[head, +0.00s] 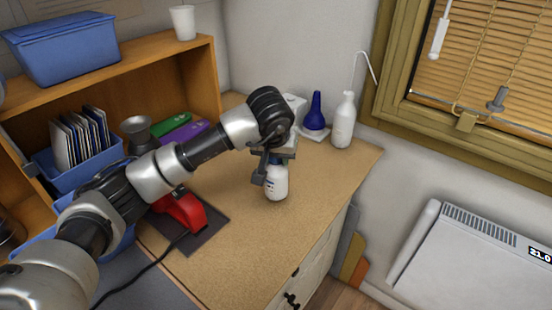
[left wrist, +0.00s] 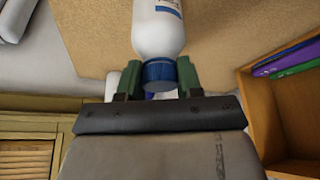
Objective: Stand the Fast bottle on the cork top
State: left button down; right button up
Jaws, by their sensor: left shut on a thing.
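The Fast bottle (head: 277,184) is white with blue print and a blue cap; its label is too small to read. It hangs upright below my left gripper (head: 274,158), over the cork top (head: 245,250) or on it; I cannot tell whether its base touches. In the left wrist view the green fingers of the left gripper (left wrist: 158,76) are shut on the bottle's blue cap, and the white body (left wrist: 158,28) extends beyond it. The tan cork top also fills the upper part of that view (left wrist: 235,30). My right gripper is not in view.
A red tool (head: 184,212) on a dark mat and a wooden shelf (head: 205,62) are on the left. The cork top's front and right are clear.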

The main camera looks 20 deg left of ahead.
pick_arm(q)
jog(key=shift+f, duration=0.95)
jog(key=shift+w+f, duration=0.1)
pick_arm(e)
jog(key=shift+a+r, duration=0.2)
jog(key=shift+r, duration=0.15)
pick_arm(q)
jog(key=shift+f, duration=0.15)
jog(key=c, duration=0.7)
grip_release()
jog(key=shift+c, duration=0.2)
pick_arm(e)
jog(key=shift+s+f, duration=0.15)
pick_arm(q)
jog(key=shift+r, duration=0.3)
jog(key=b+v, duration=0.1)
jog(key=v, duration=1.1)
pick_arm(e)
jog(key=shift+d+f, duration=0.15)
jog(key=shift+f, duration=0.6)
